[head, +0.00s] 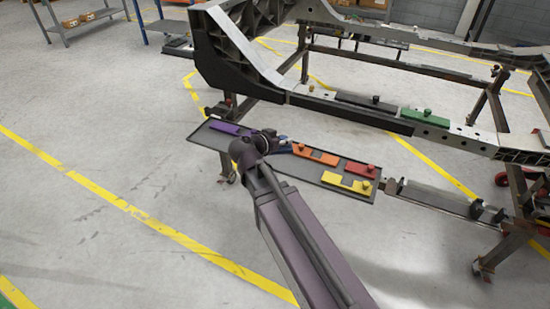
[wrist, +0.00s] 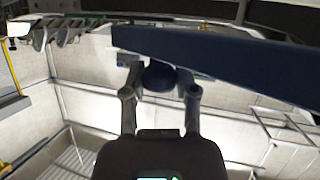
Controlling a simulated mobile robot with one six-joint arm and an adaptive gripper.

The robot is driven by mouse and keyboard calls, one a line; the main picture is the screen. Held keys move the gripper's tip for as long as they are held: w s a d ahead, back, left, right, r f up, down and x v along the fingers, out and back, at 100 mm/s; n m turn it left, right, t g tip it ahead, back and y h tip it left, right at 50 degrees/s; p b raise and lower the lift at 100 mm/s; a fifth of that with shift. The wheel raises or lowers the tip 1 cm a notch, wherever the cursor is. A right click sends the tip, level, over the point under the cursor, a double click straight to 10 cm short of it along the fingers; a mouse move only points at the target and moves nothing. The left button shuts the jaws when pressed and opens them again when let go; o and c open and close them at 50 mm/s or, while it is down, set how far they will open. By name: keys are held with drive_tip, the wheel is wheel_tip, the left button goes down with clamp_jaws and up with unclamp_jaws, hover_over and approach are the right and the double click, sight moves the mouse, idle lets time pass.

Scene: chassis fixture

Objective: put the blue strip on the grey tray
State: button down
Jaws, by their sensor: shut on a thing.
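The blue strip (wrist: 230,62) spans the upper right of the wrist view, with a round dark blue knob on it. My gripper (wrist: 160,78) is shut on that knob, one finger on each side. In the head view my gripper (head: 267,141) is over the middle of the grey tray (head: 205,137), and a small piece of the blue strip (head: 284,146) shows just right of it. My arm hides the rest of the strip. I cannot tell whether the strip touches the tray or is held above it.
The tray also bears a purple strip (head: 225,127) at left, an orange strip (head: 316,155), a red strip (head: 361,169) and a yellow strip (head: 346,183) at right. Behind it, the chassis rail (head: 340,111) carries a black strip (head: 366,101) and a green strip (head: 425,117).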

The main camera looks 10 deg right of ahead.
drive_tip(key=s+d+f+m+g+h+b, duration=0.1)
drive_tip(key=s+d+f+m+g+b, duration=0.1)
drive_tip(key=d+f+b, duration=0.3)
drive_tip(key=s+d+f+m+g+h+b, duration=0.1)
drive_tip(key=d+f+m+g+b, duration=0.3)
drive_tip(key=f+b, duration=0.7)
drive_tip(key=shift+s+d+f+m+g+h, duration=0.3)
drive_tip(key=shift+s+d+f+g+h, duration=0.15)
drive_tip(key=shift+d, duration=0.5)
drive_tip(key=shift+w, duration=0.15)
drive_tip(key=b, duration=0.2)
hover_over(292, 167)
drive_tip(key=shift+f, duration=0.7)
drive_tip(key=shift+p, duration=0.3)
drive_tip(key=shift+f+b, duration=1.8)
